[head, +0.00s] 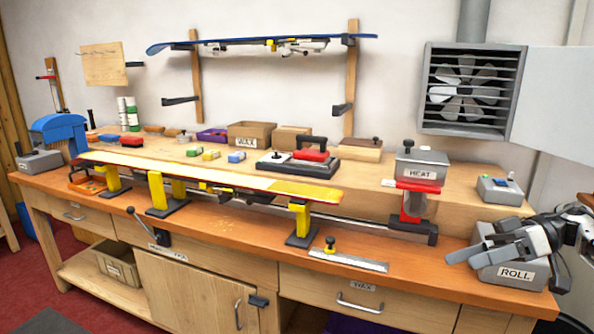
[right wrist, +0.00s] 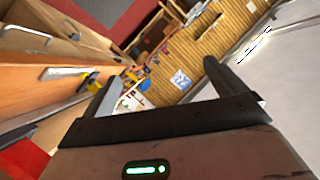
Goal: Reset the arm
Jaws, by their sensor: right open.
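My right gripper (head: 474,243) is at the right end of the bench, in front of and above the grey box marked ROLL (head: 513,272). Its fingers point left in the head view. In the right wrist view my right gripper (right wrist: 160,85) has its two fingers well apart, with nothing between them. Whether it touches the ROLL box I cannot tell. My left gripper is not in view.
A ski (head: 215,172) rests on yellow supports along the wooden bench (head: 215,232). A red and grey HEAT unit (head: 420,170) and a small switch box (head: 500,190) stand near my right arm. A metal scraper bar (head: 350,261) lies at the front edge.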

